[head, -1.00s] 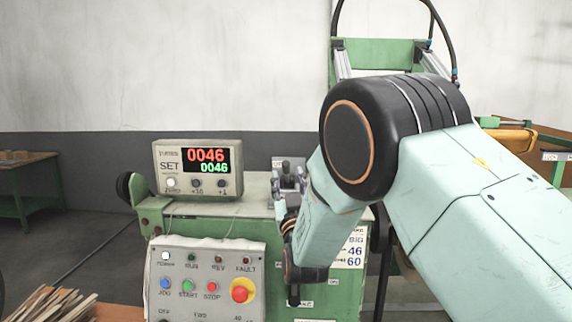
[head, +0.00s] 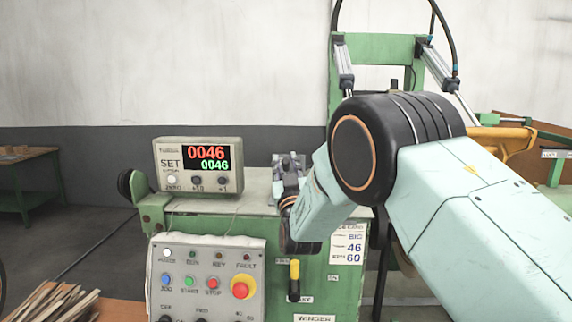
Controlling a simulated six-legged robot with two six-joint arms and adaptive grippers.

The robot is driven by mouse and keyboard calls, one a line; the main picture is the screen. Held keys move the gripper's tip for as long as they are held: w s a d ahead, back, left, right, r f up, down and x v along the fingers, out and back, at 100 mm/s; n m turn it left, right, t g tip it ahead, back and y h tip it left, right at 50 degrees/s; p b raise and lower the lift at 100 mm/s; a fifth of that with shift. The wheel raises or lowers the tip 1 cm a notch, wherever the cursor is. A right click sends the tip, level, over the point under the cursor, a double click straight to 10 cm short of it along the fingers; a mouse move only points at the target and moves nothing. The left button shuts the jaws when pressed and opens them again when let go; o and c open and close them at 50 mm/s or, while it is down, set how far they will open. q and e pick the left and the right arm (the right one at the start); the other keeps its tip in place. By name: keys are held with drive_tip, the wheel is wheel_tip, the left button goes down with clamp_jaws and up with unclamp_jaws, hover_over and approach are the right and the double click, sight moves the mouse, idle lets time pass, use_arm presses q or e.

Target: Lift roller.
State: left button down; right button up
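My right gripper (head: 288,172) is over the small plate on top of the green machine cabinet (head: 225,212), where a black-knobbed lever stood in the earlier frame. The lever is now hidden by the gripper and wrist, and I cannot tell whether the fingers touch it or are closed on it. Behind my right arm, a green frame (head: 385,48) carries two pneumatic cylinders (head: 343,68). No roller can be made out; my arm covers the area below the frame. My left gripper is not in view.
A counter display (head: 198,166) reading 0046 stands on the cabinet. A control panel (head: 205,280) with buttons and a red emergency stop (head: 242,287) is at the front. Wood strips (head: 55,302) lie lower left.

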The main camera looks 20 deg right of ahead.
clamp_jaws()
idle(0.3)
drive_tip(key=shift+w, duration=0.15)
